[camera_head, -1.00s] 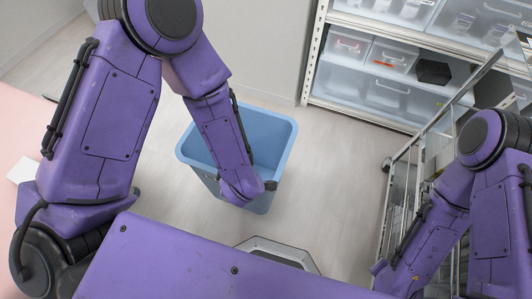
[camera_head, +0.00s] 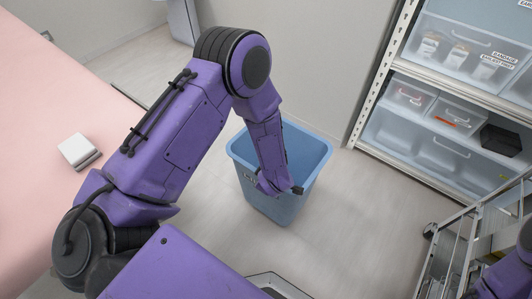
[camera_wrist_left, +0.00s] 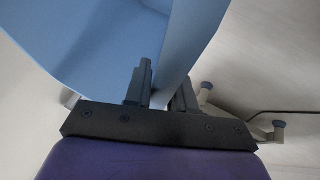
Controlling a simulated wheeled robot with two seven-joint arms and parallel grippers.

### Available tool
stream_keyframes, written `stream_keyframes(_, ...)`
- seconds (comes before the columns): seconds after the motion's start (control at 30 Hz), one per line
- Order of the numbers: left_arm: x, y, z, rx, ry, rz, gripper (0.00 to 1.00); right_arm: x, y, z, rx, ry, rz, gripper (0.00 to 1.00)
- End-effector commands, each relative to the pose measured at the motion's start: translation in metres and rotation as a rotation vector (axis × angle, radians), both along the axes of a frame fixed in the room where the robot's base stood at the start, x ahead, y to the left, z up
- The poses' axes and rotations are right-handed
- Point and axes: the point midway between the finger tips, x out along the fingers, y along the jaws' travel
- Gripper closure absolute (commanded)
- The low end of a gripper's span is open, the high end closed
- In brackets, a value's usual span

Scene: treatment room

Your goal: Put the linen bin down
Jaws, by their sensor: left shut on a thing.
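The linen bin (camera_head: 312,170) is a blue, open-topped, tapering tub in the middle of the head view. It looks upright and empty where its inside shows. My left arm reaches down over it, and my left gripper (camera_wrist_left: 162,88) is shut on its rim, with one finger on each side of the wall. The bin wall (camera_wrist_left: 95,50) fills the upper left of the left wrist view. I cannot tell whether the bin's base touches the floor. My right gripper is out of view.
A pink-topped bed (camera_head: 40,130) with a small white box (camera_head: 75,148) on it is at left. Shelving with clear drawers (camera_head: 435,140) stands at upper right. A metal cart (camera_head: 450,245) is at lower right. Bare floor (camera_head: 375,205) lies right of the bin.

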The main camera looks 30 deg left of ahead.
Motion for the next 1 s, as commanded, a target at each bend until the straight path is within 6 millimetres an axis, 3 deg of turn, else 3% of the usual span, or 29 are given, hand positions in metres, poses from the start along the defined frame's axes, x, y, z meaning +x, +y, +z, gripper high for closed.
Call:
stream_keyframes(0.17,0.008,0.004,-0.009,0.0,-0.003,0.0,1.0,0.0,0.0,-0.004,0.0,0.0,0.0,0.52)
stream_keyframes(0.4,0.011,0.005,-0.041,0.001,-0.003,-0.001,1.0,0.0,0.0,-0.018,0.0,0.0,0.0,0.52)
stream_keyframes(0.77,0.011,0.005,-0.045,0.0,-0.004,0.001,1.0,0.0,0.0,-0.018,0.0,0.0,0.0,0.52)
stream_keyframes(0.8,0.009,0.005,-0.045,-0.002,0.001,-0.002,0.66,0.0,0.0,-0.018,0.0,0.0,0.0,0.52)
stream_keyframes(0.83,0.009,0.005,-0.045,-0.001,0.0,-0.001,0.56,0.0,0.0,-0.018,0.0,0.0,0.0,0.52)
stream_keyframes(0.87,0.009,0.005,-0.045,-0.001,0.0,-0.001,0.5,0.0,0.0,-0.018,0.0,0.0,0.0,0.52)
stream_keyframes(1.0,0.009,0.005,-0.045,-0.001,0.0,-0.001,0.5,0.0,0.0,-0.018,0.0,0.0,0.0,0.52)
